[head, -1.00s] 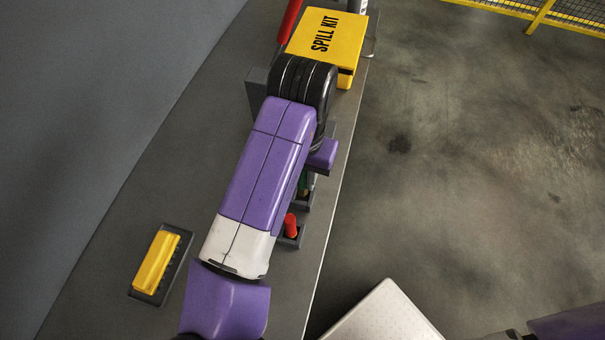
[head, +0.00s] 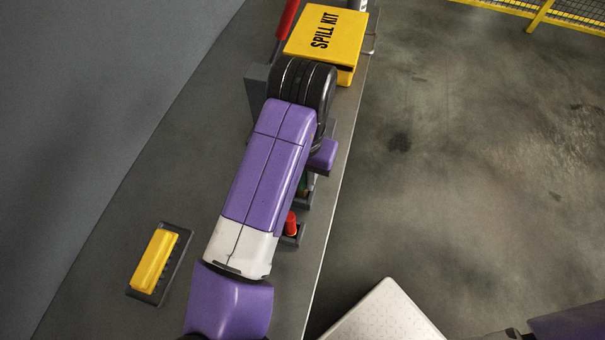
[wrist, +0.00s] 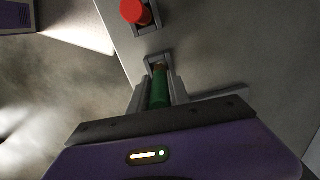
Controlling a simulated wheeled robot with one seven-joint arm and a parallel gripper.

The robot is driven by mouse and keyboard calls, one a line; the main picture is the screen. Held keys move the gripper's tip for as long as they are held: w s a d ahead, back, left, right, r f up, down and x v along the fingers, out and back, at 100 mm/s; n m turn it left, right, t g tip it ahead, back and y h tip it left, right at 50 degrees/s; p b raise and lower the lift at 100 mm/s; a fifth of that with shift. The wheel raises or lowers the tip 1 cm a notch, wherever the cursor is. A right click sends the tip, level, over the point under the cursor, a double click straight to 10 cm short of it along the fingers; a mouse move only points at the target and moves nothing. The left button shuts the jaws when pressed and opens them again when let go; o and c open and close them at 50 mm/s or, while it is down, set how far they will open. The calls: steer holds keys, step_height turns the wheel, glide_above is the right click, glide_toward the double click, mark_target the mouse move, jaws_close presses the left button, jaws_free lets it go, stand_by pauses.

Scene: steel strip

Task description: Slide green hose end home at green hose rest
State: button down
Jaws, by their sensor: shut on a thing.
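My gripper (wrist: 159,93) is shut on the green hose end (wrist: 158,88), which lies between its two fingers in the wrist view. The far tip of the hose end meets the grey green hose rest (wrist: 155,58). I cannot tell how deep it sits in the rest. In the head view my arm covers most of this spot. Only a sliver of the green hose end (head: 303,184) and the edge of its rest (head: 304,201) show beside the arm.
A red hose end (head: 291,223) stands in its own rest nearby, also seen in the wrist view (wrist: 136,12). A yellow block in a dark tray (head: 166,288) lies at left. The strip's right edge is close.

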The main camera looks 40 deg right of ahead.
steer(key=shift+f+b, duration=1.2)
steer(key=shift+f, duration=0.45)
steer(key=c, duration=1.1)
jaws_free()
steer(key=shift+c, duration=0.2)
step_height(320, 180, up, 8)
steer(key=shift+f, duration=0.1)
